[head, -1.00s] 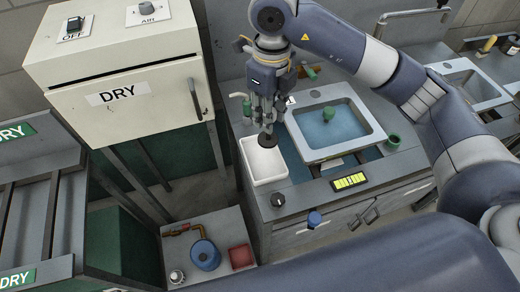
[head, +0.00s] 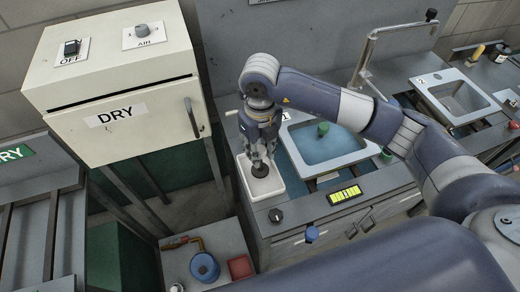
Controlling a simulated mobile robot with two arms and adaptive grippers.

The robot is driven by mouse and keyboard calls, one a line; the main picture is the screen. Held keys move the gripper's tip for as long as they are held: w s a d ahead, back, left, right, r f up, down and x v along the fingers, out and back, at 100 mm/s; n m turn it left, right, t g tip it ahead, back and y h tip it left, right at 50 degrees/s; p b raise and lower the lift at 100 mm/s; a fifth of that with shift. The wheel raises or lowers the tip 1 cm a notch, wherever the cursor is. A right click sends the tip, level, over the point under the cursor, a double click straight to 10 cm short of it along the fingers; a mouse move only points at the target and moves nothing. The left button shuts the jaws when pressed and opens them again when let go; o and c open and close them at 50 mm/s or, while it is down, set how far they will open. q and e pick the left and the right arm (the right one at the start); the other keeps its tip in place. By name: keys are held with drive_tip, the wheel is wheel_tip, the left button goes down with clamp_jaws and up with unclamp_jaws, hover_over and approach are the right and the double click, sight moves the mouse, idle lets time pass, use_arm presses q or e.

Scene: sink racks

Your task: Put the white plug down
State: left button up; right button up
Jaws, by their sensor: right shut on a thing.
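My right gripper (head: 260,158) points down over the white tray (head: 264,193) at the left end of the sink counter. It is shut on a small plug (head: 260,169) with a dark round end at the bottom. No white shows clearly on this piece, and the fingers hide its upper part. The dark end appears within the tray's outline; I cannot tell whether it touches the tray floor. My left gripper is not in view.
Sink 1 (head: 300,164) is right of the tray, with a green plug (head: 323,129) in it. Sink 2 (head: 487,108) stands farther right. The DRY cabinet (head: 120,90) is close on the left. A low shelf holds a blue container (head: 205,267) and a red box (head: 240,268).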

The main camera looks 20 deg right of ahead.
drive_tip(key=shift+f, duration=0.45)
drive_tip(key=shift+f, duration=0.1)
drive_tip(key=shift+f, duration=0.15)
drive_tip(key=o, duration=1.1)
drive_tip(key=shift+c, duration=0.2)
